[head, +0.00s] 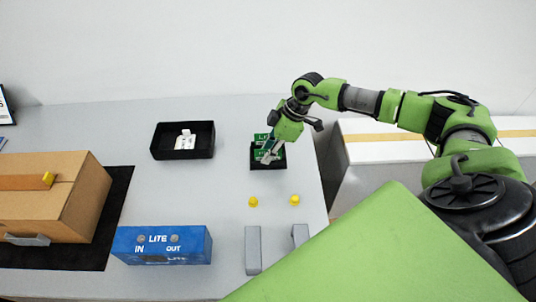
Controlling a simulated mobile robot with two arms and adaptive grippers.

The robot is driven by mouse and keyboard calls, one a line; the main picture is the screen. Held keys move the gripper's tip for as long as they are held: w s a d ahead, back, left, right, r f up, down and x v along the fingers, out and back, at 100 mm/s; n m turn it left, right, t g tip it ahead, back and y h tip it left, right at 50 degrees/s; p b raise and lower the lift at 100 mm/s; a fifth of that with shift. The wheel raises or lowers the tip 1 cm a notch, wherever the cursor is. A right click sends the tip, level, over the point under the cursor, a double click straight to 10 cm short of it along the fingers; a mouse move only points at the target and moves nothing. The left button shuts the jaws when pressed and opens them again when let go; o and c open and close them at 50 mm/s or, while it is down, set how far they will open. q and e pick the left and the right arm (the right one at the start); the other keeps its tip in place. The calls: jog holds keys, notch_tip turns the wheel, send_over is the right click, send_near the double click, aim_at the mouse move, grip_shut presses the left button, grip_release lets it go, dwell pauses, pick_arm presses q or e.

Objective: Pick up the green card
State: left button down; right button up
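Green cards (262,139) stand in a small black tray (270,167) near the table's right edge. My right gripper (268,157) reaches down over this tray, with its fingertips at the cards. The fingers partly cover the cards, and I cannot tell whether they touch one or are closed on it. My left gripper is not in view.
A black bin (163,151) with white parts (185,140) lies left of the card tray. Two yellow pieces (253,202), grey blocks (253,250), a blue LITE box (160,245) and a cardboard box (80,205) stand nearer. The table between bin and tray is clear.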

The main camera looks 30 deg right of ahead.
grip_shut()
jog(key=shift+r, duration=0.1)
